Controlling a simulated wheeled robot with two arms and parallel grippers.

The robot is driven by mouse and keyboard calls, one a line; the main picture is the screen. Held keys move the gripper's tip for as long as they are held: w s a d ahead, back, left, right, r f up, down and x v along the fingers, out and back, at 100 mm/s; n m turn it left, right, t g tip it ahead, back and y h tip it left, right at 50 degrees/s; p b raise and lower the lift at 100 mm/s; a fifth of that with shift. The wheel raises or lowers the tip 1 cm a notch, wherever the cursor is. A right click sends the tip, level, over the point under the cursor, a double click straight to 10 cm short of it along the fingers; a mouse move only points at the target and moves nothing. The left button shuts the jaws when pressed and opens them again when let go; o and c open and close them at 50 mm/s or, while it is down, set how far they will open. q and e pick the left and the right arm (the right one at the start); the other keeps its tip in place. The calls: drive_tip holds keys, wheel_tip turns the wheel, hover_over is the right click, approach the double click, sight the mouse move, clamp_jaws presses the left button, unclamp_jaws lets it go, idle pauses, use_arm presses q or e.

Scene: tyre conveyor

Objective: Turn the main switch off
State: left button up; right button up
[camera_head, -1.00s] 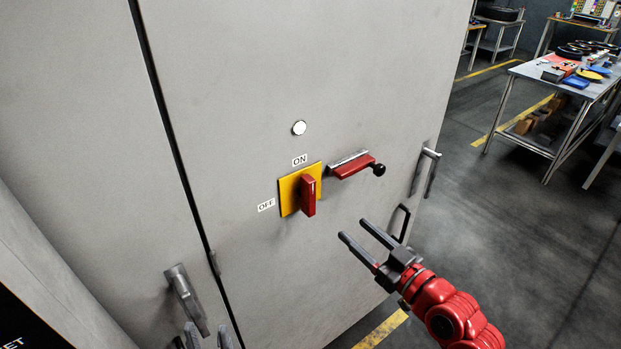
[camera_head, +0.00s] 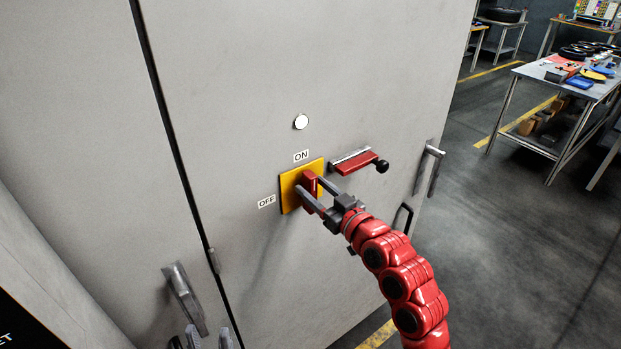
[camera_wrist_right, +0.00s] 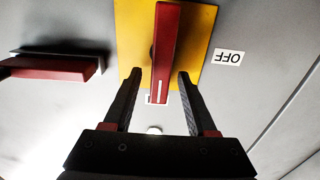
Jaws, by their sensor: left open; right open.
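The main switch is a red handle (camera_head: 309,183) on a yellow plate (camera_head: 290,194) on the grey cabinet door. The ON label (camera_head: 301,156) is above the plate and the OFF label (camera_head: 266,201) is to its left. The handle stands upright, in line with ON. My right gripper (camera_head: 311,185) is open at the switch, a finger on each side of the handle. In the right wrist view the handle (camera_wrist_right: 166,45) runs between the two open fingers (camera_wrist_right: 160,73), with gaps visible. My left gripper (camera_head: 206,338) shows only its open fingertips at the bottom edge.
A red lever with a black knob (camera_head: 362,162) sticks out just right of the switch. A round white light (camera_head: 301,122) is above it. Door handles (camera_head: 186,298) (camera_head: 428,171) protrude at lower left and right. A workbench (camera_head: 540,75) stands far right.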

drive_tip(key=shift+x, duration=0.8)
clamp_jaws()
